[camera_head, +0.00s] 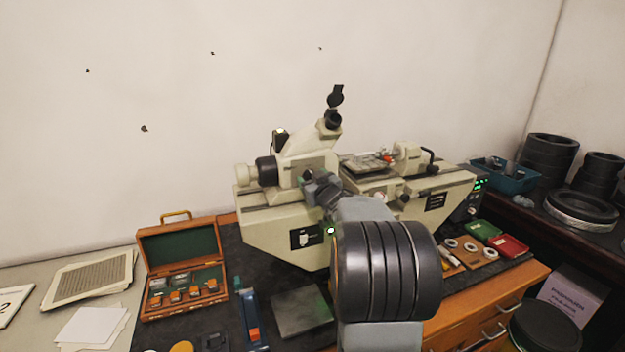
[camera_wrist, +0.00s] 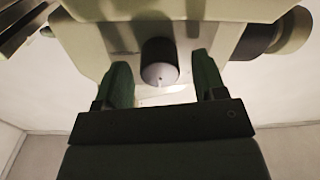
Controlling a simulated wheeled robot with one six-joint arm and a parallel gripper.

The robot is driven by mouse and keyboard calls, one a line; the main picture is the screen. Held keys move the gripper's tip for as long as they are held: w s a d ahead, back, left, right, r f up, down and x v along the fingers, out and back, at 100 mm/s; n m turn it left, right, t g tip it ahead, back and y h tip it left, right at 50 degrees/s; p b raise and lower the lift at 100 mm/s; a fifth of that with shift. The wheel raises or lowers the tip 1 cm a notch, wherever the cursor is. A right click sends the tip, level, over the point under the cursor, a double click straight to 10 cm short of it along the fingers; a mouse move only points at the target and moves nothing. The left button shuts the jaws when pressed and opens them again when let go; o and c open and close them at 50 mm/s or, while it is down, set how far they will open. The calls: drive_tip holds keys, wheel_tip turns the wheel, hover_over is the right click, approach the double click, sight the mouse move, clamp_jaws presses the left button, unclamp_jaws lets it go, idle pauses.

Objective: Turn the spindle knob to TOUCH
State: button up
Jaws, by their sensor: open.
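The cream measuring machine (camera_head: 285,225) stands on the bench in the head view. In the wrist view a dark round knob with a pale grey end face (camera_wrist: 160,74) sticks out from its cream body; it looks like the spindle knob. My gripper (camera_wrist: 160,62) is open, with one finger on each side of this knob and a visible gap on both sides. In the head view my gripper (camera_head: 322,188) is at the machine's middle, below the eyepiece. My arm hides part of the machine there. No TOUCH mark is readable.
A larger black knob (camera_head: 266,170) sits left of my gripper. An open wooden case (camera_head: 180,240) stands left on the bench, near a grey plate (camera_head: 301,305). Red (camera_head: 509,245) and green (camera_head: 483,230) trays lie right. Black rings (camera_head: 550,158) are stacked far right.

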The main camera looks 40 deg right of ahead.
drive_tip(key=c, duration=0.9)
drive_tip(key=shift+m, duration=0.3)
drive_tip(key=m+p, duration=0.2)
drive_tip(key=m, duration=0.2)
drive_tip(key=shift+r, duration=0.1)
drive_tip(key=m+p, duration=0.2)
drive_tip(key=m, duration=0.2)
drive_tip(key=shift+m, duration=0.3)
drive_tip(key=m+p, duration=0.1)
drive_tip(key=m, duration=0.3)
drive_tip(key=shift+m, duration=0.3)
drive_tip(key=m+p, duration=0.1)
drive_tip(key=m, duration=0.3)
drive_tip(key=shift+f, duration=0.2)
drive_tip(key=shift+m+h, duration=0.4)
